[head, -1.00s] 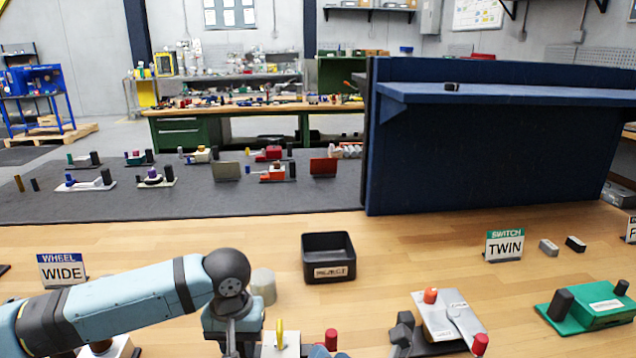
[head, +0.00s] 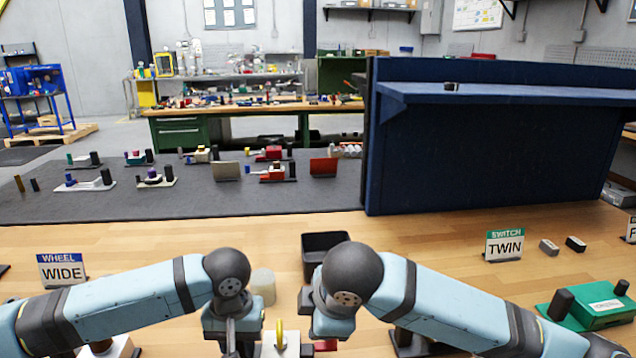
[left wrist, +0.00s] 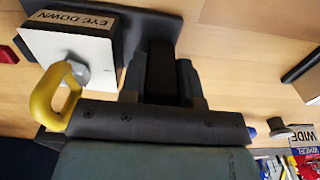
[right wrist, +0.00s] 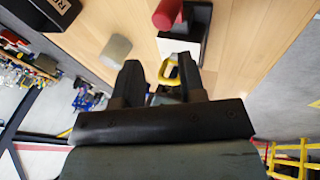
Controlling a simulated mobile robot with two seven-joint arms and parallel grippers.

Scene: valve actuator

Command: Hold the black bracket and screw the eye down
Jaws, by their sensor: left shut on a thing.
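The yellow eye (head: 280,330) stands on a white block (left wrist: 70,45) labelled "EYE DOWN". In the left wrist view the eye (left wrist: 55,98) sits on a grey metal stem. My left gripper (left wrist: 162,75) is shut on the black bracket (left wrist: 162,62), beside the white block. In the head view my left gripper (head: 234,345) is partly cut off by the bottom edge. My right gripper (right wrist: 158,75) is open, its fingers pointing toward the eye (right wrist: 172,72), which shows partly behind the right-hand finger. In the head view the right fingers are hidden.
A red cylinder (right wrist: 167,12) stands near the white block. A pale cylinder (head: 263,286) and a black reject tray (head: 325,243) stand behind, the tray partly covered by my right arm. A green device (head: 595,305) is at right. Bare wood lies left of the tray.

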